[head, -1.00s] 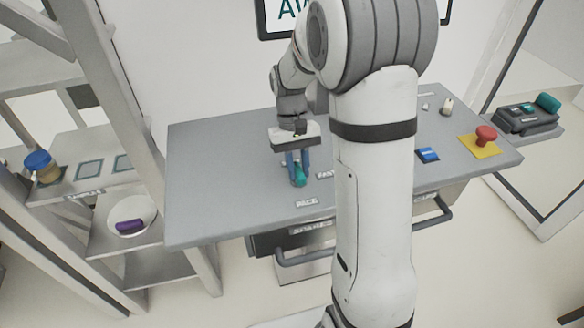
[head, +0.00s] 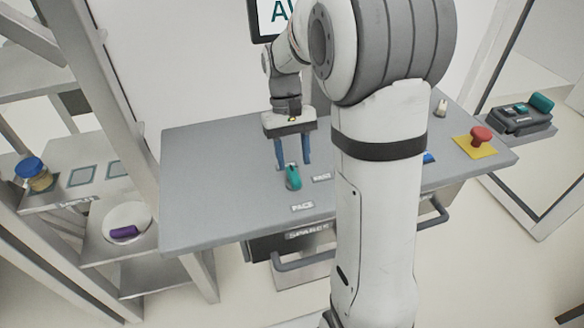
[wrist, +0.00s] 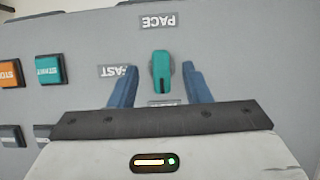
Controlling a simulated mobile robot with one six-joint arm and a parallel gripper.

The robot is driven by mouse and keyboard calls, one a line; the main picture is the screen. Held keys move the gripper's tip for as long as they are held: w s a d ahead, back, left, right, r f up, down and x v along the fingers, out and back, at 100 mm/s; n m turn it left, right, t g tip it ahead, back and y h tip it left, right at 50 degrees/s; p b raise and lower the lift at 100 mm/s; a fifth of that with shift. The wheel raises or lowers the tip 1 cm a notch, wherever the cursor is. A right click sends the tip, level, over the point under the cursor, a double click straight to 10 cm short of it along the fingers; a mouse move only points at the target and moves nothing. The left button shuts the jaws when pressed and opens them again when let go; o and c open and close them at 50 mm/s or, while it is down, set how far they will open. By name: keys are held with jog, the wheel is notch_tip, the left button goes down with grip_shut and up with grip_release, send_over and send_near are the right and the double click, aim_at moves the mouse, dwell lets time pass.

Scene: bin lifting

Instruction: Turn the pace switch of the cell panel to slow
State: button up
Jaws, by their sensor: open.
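The pace switch (head: 293,177) is a teal knob on the grey cell panel (head: 215,190). In the wrist view the knob (wrist: 160,68) is upright, with a dark mark at its lower end, facing away from the PACE label (wrist: 159,21). The FAST label (wrist: 118,71) lies to its left. Another label (wrist: 163,104) below the knob is mostly hidden by my gripper and unreadable. My gripper (head: 293,166) is open and empty, its blue fingers above and just behind the knob in the head view. In the wrist view the fingers appear on either side, apart from it.
A red emergency button (head: 481,135) on a yellow base sits at the panel's right. Orange (wrist: 10,74) and teal (wrist: 50,70) buttons show in the wrist view. A shelf at left holds a blue-lidded jar (head: 35,174) and a purple object (head: 124,232). My arm hides the panel's middle.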

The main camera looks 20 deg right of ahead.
aim_at(293, 173)
notch_tip(293, 173, up, 5)
jog(key=shift+r, duration=0.1)
dwell(0.5)
